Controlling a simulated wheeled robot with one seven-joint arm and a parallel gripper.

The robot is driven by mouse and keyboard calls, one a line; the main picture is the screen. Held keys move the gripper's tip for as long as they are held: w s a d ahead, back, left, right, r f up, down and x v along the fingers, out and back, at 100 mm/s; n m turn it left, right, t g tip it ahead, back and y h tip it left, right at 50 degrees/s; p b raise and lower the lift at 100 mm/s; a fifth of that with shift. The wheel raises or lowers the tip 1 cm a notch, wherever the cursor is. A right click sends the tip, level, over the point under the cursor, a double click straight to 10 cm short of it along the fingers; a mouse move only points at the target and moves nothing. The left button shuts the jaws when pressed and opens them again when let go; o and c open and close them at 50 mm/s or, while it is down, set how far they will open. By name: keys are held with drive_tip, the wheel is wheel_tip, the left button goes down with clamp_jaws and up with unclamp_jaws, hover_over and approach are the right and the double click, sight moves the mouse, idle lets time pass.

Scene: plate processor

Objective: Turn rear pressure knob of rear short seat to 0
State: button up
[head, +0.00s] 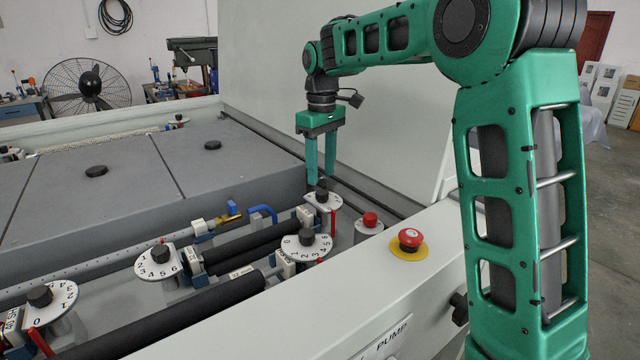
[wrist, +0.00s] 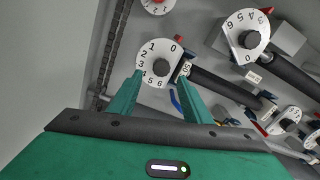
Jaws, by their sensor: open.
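A black knob on a white numbered dial (head: 322,200) stands near the back right of the machine. In the wrist view the same knob (wrist: 155,68) sits at the dial's centre, with digits 0 to 6 around it. My gripper (head: 321,183) points down at this knob, its two green fingers apart. In the wrist view the open fingertips (wrist: 158,76) lie on either side of the knob. I cannot tell whether they touch it. In the head view a fingertip partly overlaps the knob. The dial's setting against its pointer is not clear.
A nearer dial (head: 306,244) and another dial (head: 157,262) stand on the same machine. A red button (head: 369,220) and a red emergency stop (head: 408,239) sit right of the knob. Black rollers (head: 250,245) lie to the left. A pale upright panel (head: 350,90) rises behind.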

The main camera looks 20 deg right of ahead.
sight(322, 191)
wheel_tip(322, 191, up, 6)
drive_tip(key=shift+f, duration=0.15)
idle(0.5)
